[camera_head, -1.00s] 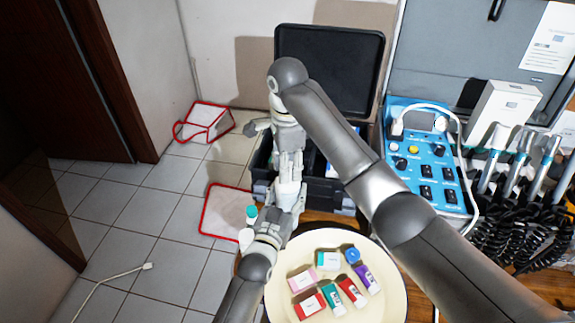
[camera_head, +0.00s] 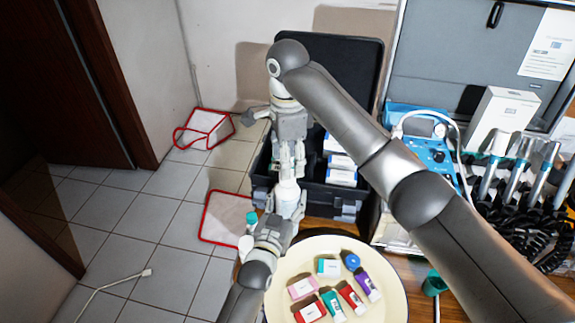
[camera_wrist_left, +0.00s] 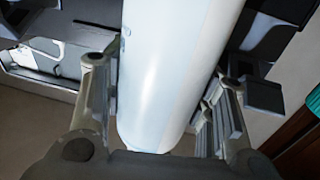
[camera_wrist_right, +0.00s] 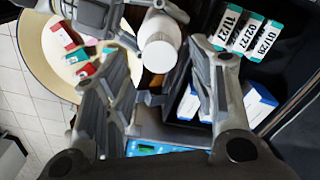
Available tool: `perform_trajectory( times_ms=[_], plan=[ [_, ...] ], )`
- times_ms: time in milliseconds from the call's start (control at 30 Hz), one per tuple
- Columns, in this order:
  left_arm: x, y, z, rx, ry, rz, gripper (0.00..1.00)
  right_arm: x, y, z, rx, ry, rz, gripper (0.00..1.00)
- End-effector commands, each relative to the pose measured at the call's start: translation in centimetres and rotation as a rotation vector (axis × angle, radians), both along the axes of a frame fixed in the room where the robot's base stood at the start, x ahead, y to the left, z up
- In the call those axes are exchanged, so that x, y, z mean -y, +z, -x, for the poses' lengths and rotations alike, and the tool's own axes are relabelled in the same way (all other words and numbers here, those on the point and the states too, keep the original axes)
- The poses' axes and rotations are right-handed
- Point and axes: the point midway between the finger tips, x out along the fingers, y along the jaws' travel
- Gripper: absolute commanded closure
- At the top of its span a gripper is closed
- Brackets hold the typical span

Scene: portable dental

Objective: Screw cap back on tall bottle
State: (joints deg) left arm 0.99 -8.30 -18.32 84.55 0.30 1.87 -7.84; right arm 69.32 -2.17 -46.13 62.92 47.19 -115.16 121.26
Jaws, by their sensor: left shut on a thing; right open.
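A tall white bottle (camera_head: 288,190) stands upright in my left gripper (camera_head: 285,208), near the front edge of the black case. In the left wrist view the smooth white bottle (camera_wrist_left: 170,70) fills the middle between the two fingers. In the right wrist view the bottle's round white top (camera_wrist_right: 159,54) faces the camera; it looks like a white cap, but I cannot tell whether it is screwed tight. My right gripper (camera_head: 291,172) is open, just above and beyond the bottle top. Its fingers (camera_wrist_right: 150,85) spread to either side in the right wrist view, empty.
A cream round tray (camera_head: 392,290) holds several small boxes and tubes. The open black case (camera_head: 340,205) contains labelled boxes (camera_wrist_right: 250,32). A small bottle with a teal cap (camera_head: 251,217) stands left of my left gripper. Dental handpieces (camera_head: 520,170) and a blue unit (camera_head: 428,150) are at right.

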Motion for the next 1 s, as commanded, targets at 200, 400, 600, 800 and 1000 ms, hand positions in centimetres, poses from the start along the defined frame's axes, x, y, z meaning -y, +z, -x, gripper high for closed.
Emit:
perform_trajectory(
  times_ms=[200, 400, 600, 800, 1000],
  plan=[
    [0.0, 0.0, 0.0, -0.001, 0.000, 0.000, 1.00, 0.0, 0.0, 0.0, -0.001, 0.000, 0.000, 0.48],
    [0.0, 0.0, 0.0, -0.001, 0.000, 0.000, 1.00, 0.0, 0.1, 0.0, 0.000, 0.051, 0.000, 0.50],
    [0.0, 0.0, 0.0, -0.001, 0.000, 0.000, 1.00, -0.1, 0.5, -0.1, 0.005, 0.296, 0.002, 0.50],
    [0.0, 0.0, 0.0, -0.001, 0.000, 0.000, 1.00, -0.3, 1.0, -0.1, 0.009, 0.631, 0.003, 0.50],
    [0.0, 0.0, 0.0, -0.001, 0.000, 0.000, 1.00, -0.3, 1.4, -0.1, 0.010, 0.963, 0.008, 0.50]
  ],
)
